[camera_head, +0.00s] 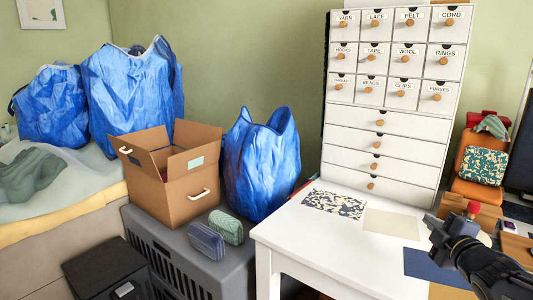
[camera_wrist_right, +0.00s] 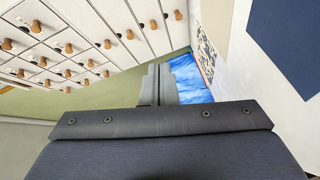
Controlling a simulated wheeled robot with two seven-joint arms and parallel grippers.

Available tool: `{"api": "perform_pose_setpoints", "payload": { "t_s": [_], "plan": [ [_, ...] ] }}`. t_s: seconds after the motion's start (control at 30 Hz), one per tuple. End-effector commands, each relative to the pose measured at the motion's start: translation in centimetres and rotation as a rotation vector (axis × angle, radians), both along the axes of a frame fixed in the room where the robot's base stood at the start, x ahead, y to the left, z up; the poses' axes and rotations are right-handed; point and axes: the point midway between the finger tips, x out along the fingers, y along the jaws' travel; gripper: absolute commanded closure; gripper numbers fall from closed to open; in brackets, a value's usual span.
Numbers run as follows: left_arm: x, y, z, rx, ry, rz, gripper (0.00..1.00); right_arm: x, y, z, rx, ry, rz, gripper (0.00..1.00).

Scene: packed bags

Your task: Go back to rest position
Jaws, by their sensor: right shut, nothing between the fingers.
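My right gripper (camera_head: 441,228) is at the lower right of the head view, above the right end of the white table (camera_head: 285,235). Its fingers are shut with nothing between them. In the right wrist view the closed fingers (camera_wrist_right: 158,85) point toward a blue bag (camera_wrist_right: 190,78) in the distance, with the drawer cabinet (camera_wrist_right: 80,45) on the left. My left gripper does not show in the head view.
A white cabinet (camera_head: 385,132) with labelled drawers stands on the table. Flat fabric pieces (camera_head: 392,223) lie before it. An open cardboard box (camera_head: 185,190), blue bag (camera_head: 260,165) and two small pouches (camera_head: 207,241) (camera_head: 226,227) sit on a grey crate. An orange chair (camera_head: 470,165) is behind right.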

Motion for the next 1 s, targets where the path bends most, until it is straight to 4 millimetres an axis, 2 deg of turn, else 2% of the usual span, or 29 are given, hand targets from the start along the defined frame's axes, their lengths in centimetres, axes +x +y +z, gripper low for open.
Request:
{"api": "perform_pose_setpoints", "payload": {
  "t_s": [0.17, 0.27, 0.33, 0.5, 0.6, 0.8, 1.0],
  "plan": [
    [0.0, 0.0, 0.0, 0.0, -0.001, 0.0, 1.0, -3.6, 0.5, -0.2, 0.241, 0.097, -0.122, 1.0],
    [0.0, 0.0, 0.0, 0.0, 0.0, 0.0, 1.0, -6.5, 1.4, -1.2, 0.421, 0.174, -0.202, 1.0],
    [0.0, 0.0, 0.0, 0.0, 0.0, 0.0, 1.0, -9.1, 2.6, -2.2, 0.572, 0.243, -0.263, 1.0],
    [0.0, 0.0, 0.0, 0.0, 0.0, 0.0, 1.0, -17.1, 7.4, -6.3, 0.973, 0.472, -0.413, 1.0],
    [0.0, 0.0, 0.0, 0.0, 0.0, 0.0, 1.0, -21.2, 10.4, -8.4, 1.146, 0.602, -0.48, 1.0],
    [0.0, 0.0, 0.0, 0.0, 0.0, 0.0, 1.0, -27.3, 15.2, -11.3, 1.367, 0.813, -0.575, 1.0],
    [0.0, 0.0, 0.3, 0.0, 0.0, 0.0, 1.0, -32.4, 19.1, -13.0, 1.506, 1.0, -0.649, 1.0]
  ]
}}
